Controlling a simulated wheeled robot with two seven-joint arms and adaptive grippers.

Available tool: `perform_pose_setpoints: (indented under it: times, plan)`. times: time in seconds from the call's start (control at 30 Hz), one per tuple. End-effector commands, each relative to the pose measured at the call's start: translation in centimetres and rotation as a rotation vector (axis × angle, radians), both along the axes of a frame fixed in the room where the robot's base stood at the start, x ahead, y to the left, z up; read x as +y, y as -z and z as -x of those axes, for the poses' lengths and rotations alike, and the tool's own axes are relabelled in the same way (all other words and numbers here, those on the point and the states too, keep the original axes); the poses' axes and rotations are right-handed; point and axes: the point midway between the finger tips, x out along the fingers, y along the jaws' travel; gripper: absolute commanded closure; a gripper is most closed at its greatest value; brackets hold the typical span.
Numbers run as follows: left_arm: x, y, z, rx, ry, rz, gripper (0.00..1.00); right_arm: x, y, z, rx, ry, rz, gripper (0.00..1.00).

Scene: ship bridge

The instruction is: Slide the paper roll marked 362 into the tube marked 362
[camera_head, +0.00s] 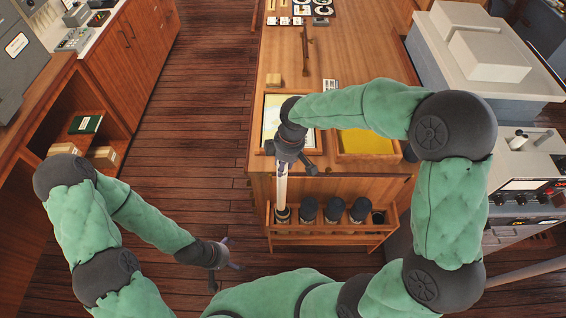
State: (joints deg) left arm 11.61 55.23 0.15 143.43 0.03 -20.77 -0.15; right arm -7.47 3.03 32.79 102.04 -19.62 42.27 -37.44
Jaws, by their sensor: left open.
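A pale, slim paper roll (282,188) stands upright below my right gripper (290,163), in front of the wooden chart table. Its lower end meets the leftmost dark tube (282,216) in the rack; how far it is inside I cannot tell. The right gripper points down over the roll's upper end and hides it. Whether its fingers are closed on the roll is not clear. My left gripper (224,263) is open and empty, over the floor to the left of the rack. No 362 marking is readable on roll or tube.
The wooden rack (330,229) on the table's front holds several dark tubes. Consoles (490,55) stand at right, a cabinet (130,50) at left. Open floor (190,130) lies between.

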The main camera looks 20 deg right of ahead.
Motion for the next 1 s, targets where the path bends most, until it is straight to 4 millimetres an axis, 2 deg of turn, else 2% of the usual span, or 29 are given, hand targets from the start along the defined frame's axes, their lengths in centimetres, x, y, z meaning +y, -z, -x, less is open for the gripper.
perform_pose_setpoints:
  times: [1.0]
  plan:
    - [0.0,5.4,0.0,0.0,0.0,0.0,0.05,0.0,7.1,0.0,0.0,0.001,-0.001,1.0]
